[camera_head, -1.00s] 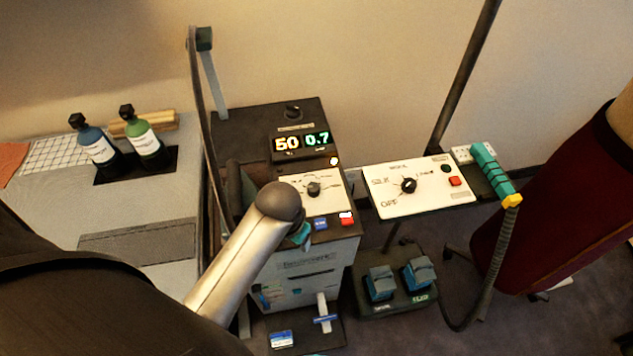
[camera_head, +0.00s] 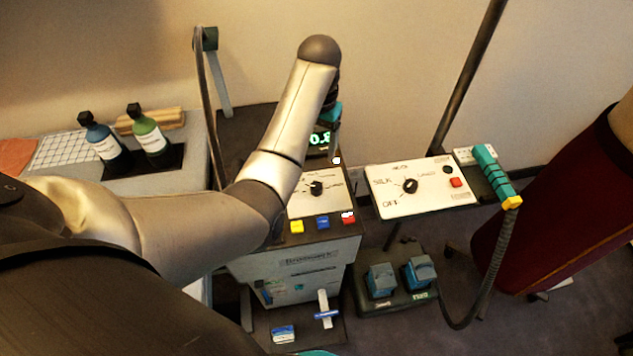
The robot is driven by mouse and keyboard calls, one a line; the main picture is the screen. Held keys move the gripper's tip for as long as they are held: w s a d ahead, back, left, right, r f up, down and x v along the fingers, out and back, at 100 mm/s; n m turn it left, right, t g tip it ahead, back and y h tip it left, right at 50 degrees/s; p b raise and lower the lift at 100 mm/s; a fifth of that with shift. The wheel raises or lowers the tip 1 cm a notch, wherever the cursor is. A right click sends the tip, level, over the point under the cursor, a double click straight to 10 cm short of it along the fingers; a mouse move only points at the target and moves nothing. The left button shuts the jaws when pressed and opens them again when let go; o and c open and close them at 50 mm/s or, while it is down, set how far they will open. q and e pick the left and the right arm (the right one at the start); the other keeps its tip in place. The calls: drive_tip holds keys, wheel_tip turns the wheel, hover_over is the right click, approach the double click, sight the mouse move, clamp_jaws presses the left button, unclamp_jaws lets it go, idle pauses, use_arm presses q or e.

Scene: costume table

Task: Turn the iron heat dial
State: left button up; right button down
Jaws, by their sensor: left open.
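The iron heat dial (camera_head: 410,186) is a black knob on a white panel (camera_head: 440,203) right of centre, with printed marks around it; SILK and OFF are readable. It is uncovered, and its exact pointer setting is too small to tell. My left gripper (camera_head: 331,117) is mostly hidden behind my raised forearm; a teal part of it shows beside the lit display on the dark box. It is open, up and left of the dial and apart from it. My right gripper is not recognisable.
A dark box carries another white panel with a black knob (camera_head: 316,188) and coloured buttons. Two bottles (camera_head: 150,140) stand at left. A teal sliver shows at the bottom edge.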

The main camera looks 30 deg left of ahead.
sight(316, 186)
use_arm(q)
wheel_tip(316, 186, down, 14)
drive_tip(key=b, duration=0.3)
drive_tip(key=shift+a, duration=0.1)
clamp_jaws()
idle(0.5)
